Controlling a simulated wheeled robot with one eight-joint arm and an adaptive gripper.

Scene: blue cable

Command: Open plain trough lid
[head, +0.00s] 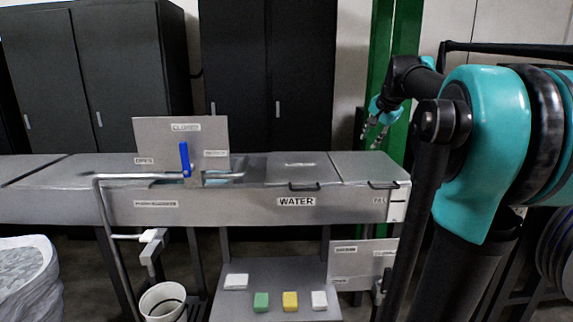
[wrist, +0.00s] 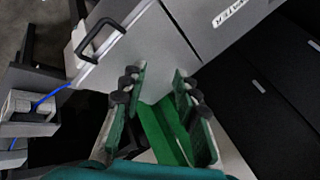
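The grey metal trough (head: 250,207) runs across the head view with "WATER" on its front. Its right-end lid (head: 362,164) bears no label on top and lies flat and closed, with a black bar handle (head: 383,185) at its front edge. In the wrist view the lid (wrist: 150,45) and its handle (wrist: 100,38) show at upper left. My gripper (head: 378,132) is above and behind the lid's right part. In the wrist view my gripper (wrist: 160,85) is open and empty, its fingers apart, away from the handle.
A neighbouring lid (head: 295,165) has a small label and its own handle. An upright sign plate with a blue lever (head: 185,158) stands left. A green post (head: 405,40) rises behind my gripper. A lower shelf (head: 265,275) holds coloured blocks. A white bucket (head: 162,300) stands below.

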